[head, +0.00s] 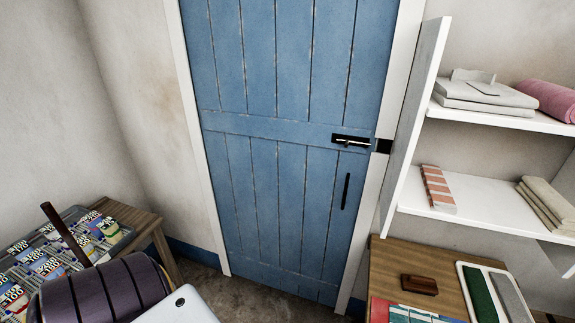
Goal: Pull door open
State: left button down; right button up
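A blue plank door (275,160) stands shut in a white frame in the middle of the head view. A dark latch with a pale bolt (351,141) sits near its right edge, beside a dark keeper on the frame. A black vertical pull handle (346,191) is just below the latch. Neither of my grippers shows in the head view, and nothing touches the handle.
White shelves (470,193) with folded cloths stand right of the door. Below them a wooden table (425,262) holds a brown block and a tray. A wooden table (135,218) with colourful packets stands at left. A strip of floor before the door is clear.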

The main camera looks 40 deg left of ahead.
aim_at(277, 83)
jog(key=u, duration=1.5)
